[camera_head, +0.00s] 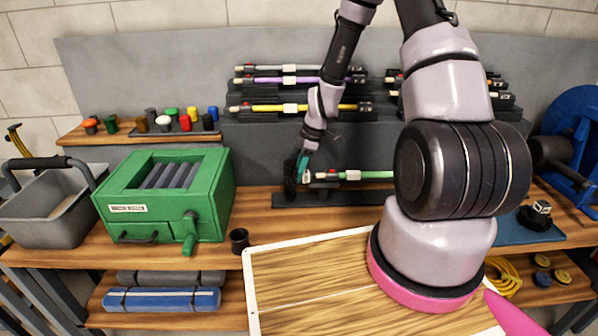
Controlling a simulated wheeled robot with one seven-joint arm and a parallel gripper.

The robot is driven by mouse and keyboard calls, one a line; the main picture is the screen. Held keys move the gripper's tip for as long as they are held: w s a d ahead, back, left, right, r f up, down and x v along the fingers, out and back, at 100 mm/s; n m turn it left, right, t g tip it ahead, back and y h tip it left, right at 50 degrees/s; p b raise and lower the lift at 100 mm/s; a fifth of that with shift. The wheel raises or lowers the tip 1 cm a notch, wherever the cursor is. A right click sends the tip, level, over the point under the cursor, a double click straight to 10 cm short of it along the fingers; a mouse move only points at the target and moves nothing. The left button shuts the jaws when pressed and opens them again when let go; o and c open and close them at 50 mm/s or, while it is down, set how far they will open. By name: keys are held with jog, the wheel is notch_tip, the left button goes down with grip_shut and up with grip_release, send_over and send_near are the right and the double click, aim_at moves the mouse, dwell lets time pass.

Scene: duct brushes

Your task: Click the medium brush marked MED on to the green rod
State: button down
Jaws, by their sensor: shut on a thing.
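The green rod (376,175) lies level on a low dark stand, with a white collar and a red part toward its left end. Its right part is hidden behind my arm. My gripper (301,164), with teal fingers, is at the rod's left end. It is shut on a dark, round brush (290,178), seen nearly edge-on. The brush is right by the rod's left tip; I cannot tell whether they touch or are joined. No MED mark can be read on it from here.
Rods with yellow (325,107) and purple bands lie on a stepped rack behind. A green box machine (165,195) and grey basket (45,205) stand at left, beside a small dark cup (239,241). A white-rimmed wooden board (300,285) is in front. Another dark brush-like piece (535,217) sits on a blue mat at right.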

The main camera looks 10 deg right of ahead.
jog(key=shift+d, duration=0.35)
jog(key=shift+s+d, duration=0.15)
jog(key=shift+d, duration=0.3)
jog(key=shift+s+d, duration=0.15)
jog(key=shift+d, duration=0.5)
jog(key=shift+s+d, duration=0.15)
jog(key=shift+d, duration=0.5)
dwell(0.3)
jog(key=shift+c, duration=2)
grip_release()
